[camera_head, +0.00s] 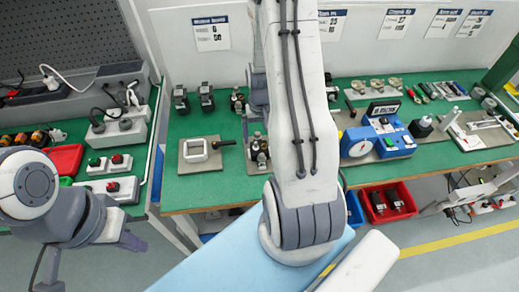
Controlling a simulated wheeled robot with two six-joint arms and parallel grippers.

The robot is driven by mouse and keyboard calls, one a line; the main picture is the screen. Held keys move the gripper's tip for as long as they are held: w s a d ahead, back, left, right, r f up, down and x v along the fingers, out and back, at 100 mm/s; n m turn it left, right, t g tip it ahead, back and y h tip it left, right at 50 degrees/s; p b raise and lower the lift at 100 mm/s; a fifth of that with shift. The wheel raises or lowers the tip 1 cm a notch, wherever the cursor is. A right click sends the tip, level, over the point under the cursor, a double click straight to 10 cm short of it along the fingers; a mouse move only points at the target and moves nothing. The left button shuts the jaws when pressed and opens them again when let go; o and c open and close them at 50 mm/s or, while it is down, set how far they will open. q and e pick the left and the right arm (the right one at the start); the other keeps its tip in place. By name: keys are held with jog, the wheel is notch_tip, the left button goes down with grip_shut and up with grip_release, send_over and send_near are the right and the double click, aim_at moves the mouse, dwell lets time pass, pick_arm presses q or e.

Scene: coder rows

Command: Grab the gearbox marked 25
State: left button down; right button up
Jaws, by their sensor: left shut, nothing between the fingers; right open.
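Small dark units that may be gearboxes stand on the green bench: one at the left (181,100), one beside it (206,98), and one further right (237,101). Another dark metallic unit (258,152) stands nearer the front, partly hidden by my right arm. No number can be read on any of them. My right gripper (257,112) points down over the bench by these units, partly hidden behind my arm; it is open. My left gripper (130,239) is at the lower left, shut and empty, away from the bench.
A grey plate with a square frame (196,151) lies at the bench's left front. A blue instrument (378,139) and small tools stand to the right. A second bench with a red tray (66,159) is at the left.

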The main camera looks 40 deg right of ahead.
aim_at(259, 147)
jog(key=shift+a+f+p, duration=0.2)
jog(key=shift+f+p, duration=0.3)
jog(key=shift+f, duration=2.25)
jog(key=c, duration=1.5)
grip_shut()
jog(key=shift+w+r, duration=0.1)
jog(key=shift+r, duration=0.05)
